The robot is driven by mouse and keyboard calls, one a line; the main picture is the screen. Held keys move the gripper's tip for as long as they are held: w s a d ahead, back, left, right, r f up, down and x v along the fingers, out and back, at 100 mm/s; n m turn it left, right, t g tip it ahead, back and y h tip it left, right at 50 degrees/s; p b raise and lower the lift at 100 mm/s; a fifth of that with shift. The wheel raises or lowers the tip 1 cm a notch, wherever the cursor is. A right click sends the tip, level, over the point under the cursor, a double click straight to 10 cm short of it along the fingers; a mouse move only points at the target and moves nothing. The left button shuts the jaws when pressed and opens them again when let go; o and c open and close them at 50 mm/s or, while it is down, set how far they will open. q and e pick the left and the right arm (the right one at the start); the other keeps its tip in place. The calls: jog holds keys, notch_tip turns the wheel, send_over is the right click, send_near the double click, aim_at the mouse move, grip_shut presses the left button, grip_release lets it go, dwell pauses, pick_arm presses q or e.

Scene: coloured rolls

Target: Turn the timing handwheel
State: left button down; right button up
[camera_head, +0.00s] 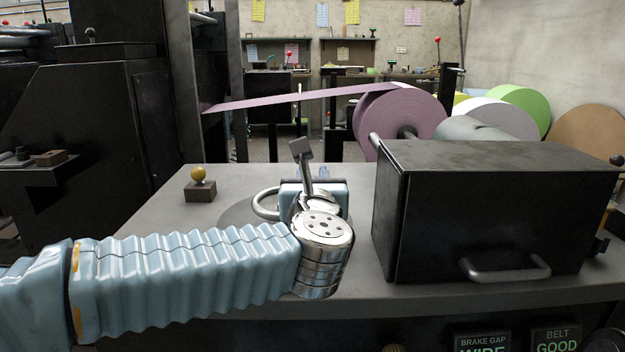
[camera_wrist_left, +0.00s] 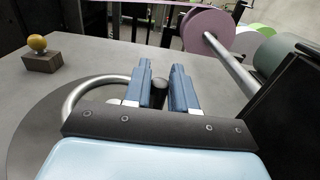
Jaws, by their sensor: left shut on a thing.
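The handwheel is a pale metal ring (camera_head: 264,204) lying flat over a round dark plate on the grey table top; its right part is hidden behind my left gripper and wrist. In the left wrist view the ring (camera_wrist_left: 76,98) curves in from the left toward the fingers. My left gripper (camera_head: 312,186) is over the wheel, with its blue fingers (camera_wrist_left: 160,92) pointing away from me. They are shut on a dark rounded knob (camera_wrist_left: 159,88) that stands between them, apparently the wheel's handle. My right gripper is not in view.
A yellow ball knob on a brown block (camera_head: 200,189) stands left of the wheel. A black box with a metal handle (camera_head: 490,205) stands close on the right. Behind are a purple roll (camera_head: 420,112) with its stretched web and several other coloured rolls.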

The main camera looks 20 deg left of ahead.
pick_arm(q)
jog(key=shift+w+f+n+g+y+b, duration=0.15)
jog(key=shift+w+n+g+y+b, duration=0.1)
jog(key=shift+n+y+b, duration=0.3)
jog(key=shift+w+f+n+g+y+b, duration=0.15)
jog(key=shift+n+g+y+b, duration=0.15)
jog(key=shift+y, duration=0.35)
jog(key=shift+w+a+r+n+g+y, duration=0.1)
jog(key=shift+r+n+g+y, duration=0.2)
jog(key=shift+y, duration=0.2)
jog(key=c, duration=1.1)
grip_release()
